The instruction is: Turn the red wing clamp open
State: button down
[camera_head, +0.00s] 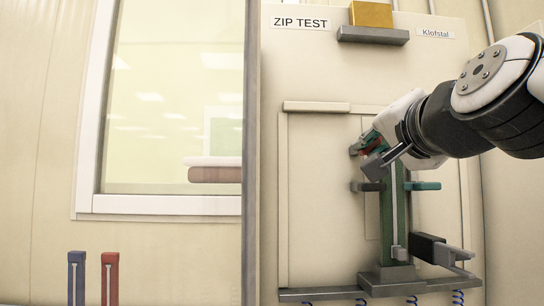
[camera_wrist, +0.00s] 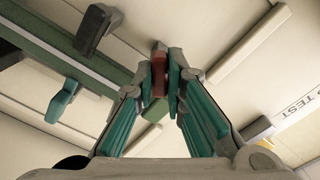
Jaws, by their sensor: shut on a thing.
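The red wing clamp (camera_wrist: 159,76) is between the fingertips of my gripper (camera_wrist: 161,80) in the wrist view. My gripper is shut on it, with a fingertip against each side. In the head view my gripper (camera_head: 371,153) is at the top of the green upright (camera_head: 388,222) of the zip test stand. Only a small part of the red wing clamp (camera_head: 369,149) shows there, the rest hidden by the fingers. A green piece (camera_wrist: 144,139) shows just below the clamp in the wrist view.
A teal knob (camera_head: 423,186) and a dark knob (camera_head: 368,187) stick out from the upright. A dark block (camera_head: 429,248) projects low on the right. The stand's base (camera_head: 388,278) is below. A blue zip piece (camera_head: 76,277) and a red one (camera_head: 110,277) are at lower left.

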jog(key=n+b, duration=0.3)
jog(key=n, duration=0.2)
jog(key=shift+f+n, duration=0.15)
jog(key=shift+n, duration=0.15)
jog(key=n+b, duration=0.3)
jog(key=n, duration=0.1)
jog(key=shift+n, duration=0.4)
jog(key=c, duration=1.6)
grip_release()
jog(key=shift+c, duration=0.2)
jog(key=s, duration=1.2)
